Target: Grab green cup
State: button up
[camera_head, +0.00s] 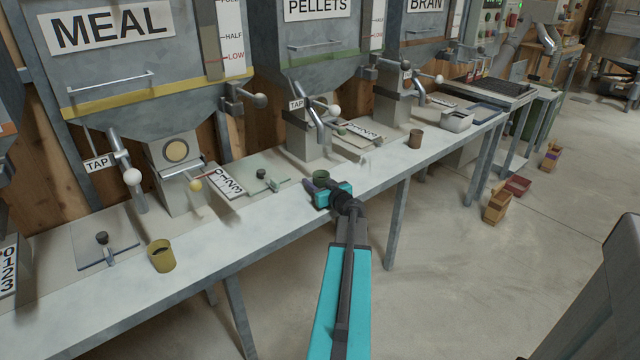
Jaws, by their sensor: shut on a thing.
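The green cup (321,177) is on or just above the long grey bench, in front of the PELLETS bin. My gripper (322,190) is at the cup and shut on it. The gripper body and arm hide the cup's lower part, so I cannot tell whether its base touches the bench. The cup looks upright.
A yellow cup (161,256) stands on the bench (230,240) at left, and a brown cup (416,139) stands further right. MEAL (135,85), PELLETS (310,60) and BRAN (420,30) bins with taps hang behind. The bench front between the cups is clear.

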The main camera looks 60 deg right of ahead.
aim_at(316, 173)
jog(key=shift+r, duration=0.1)
jog(key=shift+r, duration=0.75)
notch_tip(316, 173, up, 2)
jog(key=f+b+v, duration=0.1)
jog(key=b+v, duration=0.1)
jog(key=v, duration=1.4)
jog(key=shift+s+d+f, duration=0.15)
jog(key=shift+s+d, duration=0.2)
jog(key=shift+d, duration=0.05)
